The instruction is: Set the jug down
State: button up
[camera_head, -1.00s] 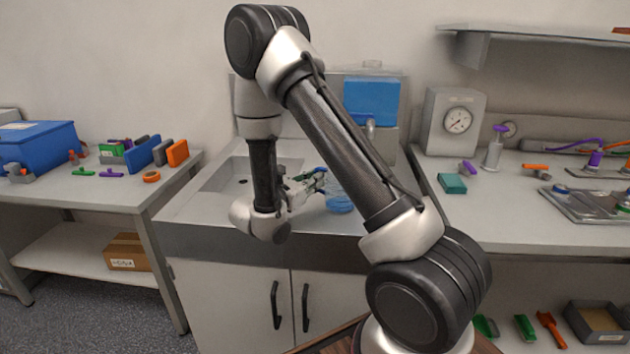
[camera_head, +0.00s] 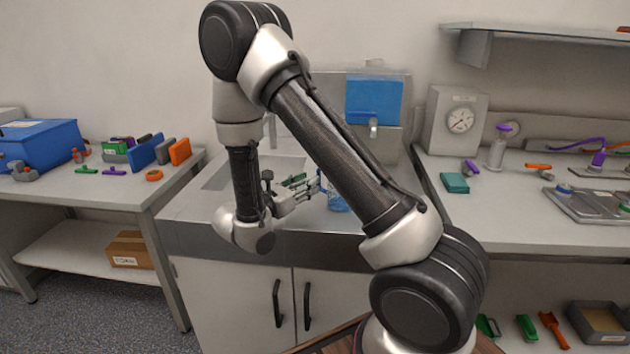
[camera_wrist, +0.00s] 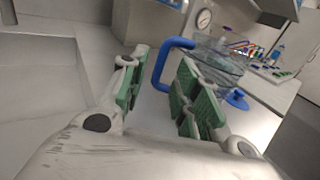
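The jug is clear with a blue handle. In the wrist view the jug (camera_wrist: 222,66) stands upright on the grey counter, its handle (camera_wrist: 172,42) facing my gripper. In the head view the jug (camera_head: 336,202) is partly hidden behind my arm, right of the sink basin. My gripper (camera_wrist: 164,64) is open, its green-padded fingers apart with nothing clamped between them. The handle shows just beyond and between the fingertips; I cannot tell how much of it is still between them. In the head view my gripper (camera_head: 308,186) is left of the jug.
The sink basin (camera_head: 232,172) lies left of the jug, with a blue tank (camera_head: 374,98) and tap behind. A dial gauge box (camera_head: 455,120) and a teal block (camera_head: 454,183) are on the right counter. A blue bin (camera_head: 40,145) stands on the left table.

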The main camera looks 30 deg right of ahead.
jog(key=v, duration=0.6)
jog(key=shift+s+a+r, duration=0.15)
jog(key=shift+s+a, duration=0.05)
jog(key=s+d+r+m+g+y, duration=0.7)
jog(key=s+d+r+m+g, duration=0.2)
jog(key=s+d+r+m, duration=0.35)
jog(key=s+a+r+m+t+y, duration=0.2)
jog(key=s+m+t+y, duration=0.1)
jog(key=s+m+y, duration=0.1)
jog(key=s+a+r+m+t+y, duration=0.2)
jog(key=s+m+y, duration=0.3)
jog(key=s, duration=0.3)
jog(key=shift+s+a+m+t+y, duration=0.3)
jog(key=shift+m+t, duration=0.15)
jog(key=shift+t, duration=0.35)
